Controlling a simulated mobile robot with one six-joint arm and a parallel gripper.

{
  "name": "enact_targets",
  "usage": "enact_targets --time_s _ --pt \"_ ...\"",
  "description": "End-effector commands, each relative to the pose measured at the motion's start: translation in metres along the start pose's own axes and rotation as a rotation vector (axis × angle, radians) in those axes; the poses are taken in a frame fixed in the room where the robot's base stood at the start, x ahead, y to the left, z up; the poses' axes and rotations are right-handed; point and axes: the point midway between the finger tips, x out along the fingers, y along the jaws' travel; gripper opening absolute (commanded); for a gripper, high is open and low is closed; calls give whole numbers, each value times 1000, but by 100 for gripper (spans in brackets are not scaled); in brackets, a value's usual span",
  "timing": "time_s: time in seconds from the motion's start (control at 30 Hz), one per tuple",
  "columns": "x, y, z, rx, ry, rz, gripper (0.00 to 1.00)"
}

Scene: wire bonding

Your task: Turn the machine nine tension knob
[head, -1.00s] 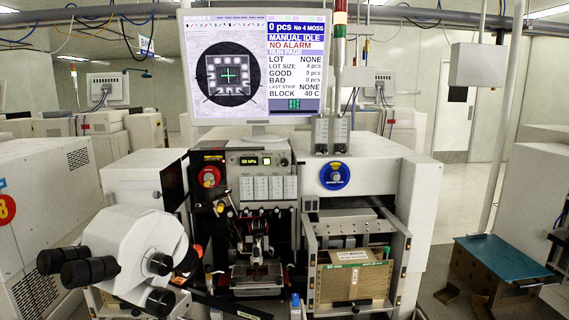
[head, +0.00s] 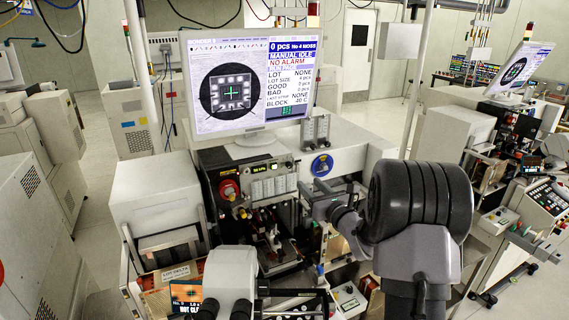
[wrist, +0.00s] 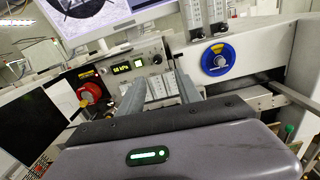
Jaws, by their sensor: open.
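I cannot read which one is marked as tension. My gripper (head: 310,193) is open in front of the machine, just below the blue knob in the head view. In the wrist view its two fingers (wrist: 158,82) are apart and empty, pointing between the knobs.
The monitor (head: 232,85) stands above the panel. A small pressure display (wrist: 128,67) lies between the knobs. Another machine (head: 480,110) is at right.

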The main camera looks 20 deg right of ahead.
Motion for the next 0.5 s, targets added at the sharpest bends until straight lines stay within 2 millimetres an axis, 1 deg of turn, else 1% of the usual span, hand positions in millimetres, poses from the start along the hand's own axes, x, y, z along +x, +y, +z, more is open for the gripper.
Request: enact_targets --time_s 0.03,0.1,0.2,0.3,0.4,0.5 --pt "16 2 2 0 -1 4 41" --pt "37 2 1 1 0 3 41" --pt "67 2 2 1 -1 3 41" --pt "92 2 1 2 0 1 41" --pt "109 1 1 2 -1 0 41" --pt "118 1 1 3 0 0 41"
